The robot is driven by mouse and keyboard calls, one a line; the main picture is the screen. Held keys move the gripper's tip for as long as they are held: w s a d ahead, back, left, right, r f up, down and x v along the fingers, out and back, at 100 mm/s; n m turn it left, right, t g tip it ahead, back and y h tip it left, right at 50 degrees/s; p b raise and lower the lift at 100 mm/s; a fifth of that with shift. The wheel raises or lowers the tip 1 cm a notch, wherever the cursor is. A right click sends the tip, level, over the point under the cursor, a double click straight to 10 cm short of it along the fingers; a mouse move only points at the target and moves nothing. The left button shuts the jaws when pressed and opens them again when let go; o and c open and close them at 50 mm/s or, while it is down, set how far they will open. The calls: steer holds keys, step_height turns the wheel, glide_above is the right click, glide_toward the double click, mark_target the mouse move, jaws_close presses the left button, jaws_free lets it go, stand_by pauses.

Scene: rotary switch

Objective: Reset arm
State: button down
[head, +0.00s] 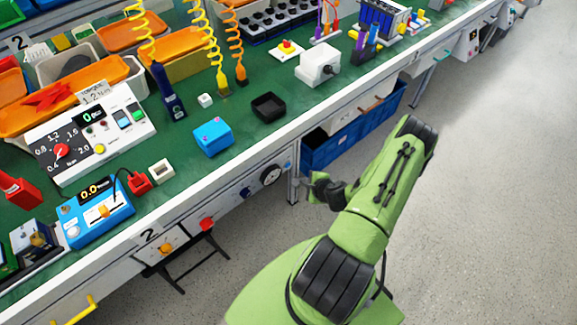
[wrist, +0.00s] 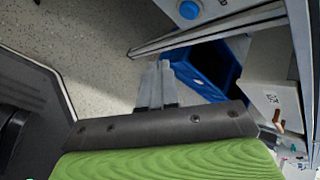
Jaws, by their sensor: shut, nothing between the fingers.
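My green arm reaches up from the bottom of the head view and bends back down. My gripper (head: 316,184) hangs in front of the workbench's front edge, beside a table leg and clear of the bench. In the wrist view the two grey fingers (wrist: 157,84) are together, with nothing between them, over the speckled floor. A white control box with a red rotary knob (head: 61,150) stands on the green bench top at the left, far from my gripper. A round dial (head: 270,175) is on the bench's front panel, left of my gripper.
A blue bin (head: 350,138) sits under the bench behind my gripper; it also shows in the wrist view (wrist: 222,62). A blue box (head: 213,138) and a black tray (head: 268,107) stand near the bench edge. The floor (head: 490,200) to the right is clear.

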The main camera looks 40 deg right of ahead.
stand_by(0.3)
steer(key=w+a+r+n+g+y+p, duration=0.1)
steer(key=w+a+r+n, duration=0.1)
steer(key=a+r+n, duration=0.5)
steer(key=w+a+r+n+g+y+p, duration=0.15)
steer(key=r+n, duration=0.25)
steer(key=r, duration=0.8)
steer(key=w+a+r+n+y+p, duration=0.1)
steer(key=w+a+r+n+p, duration=0.2)
steer(key=r+n, duration=0.45)
steer(key=s+a+r+n+g+h, duration=0.1)
steer(key=s+a+r+n, duration=0.1)
steer(key=s+a+r, duration=0.35)
steer(key=s+a+r+n+h, duration=0.1)
steer(key=s+a+r+n, duration=0.15)
steer(key=r, duration=0.65)
steer(key=s+a+r+n+p, duration=0.2)
steer(key=s+r, duration=0.6)
steer(key=s, duration=0.4)
steer(key=shift+a+r+n, duration=0.3)
steer(key=shift+a+n, duration=0.1)
steer(key=shift+a, duration=0.4)
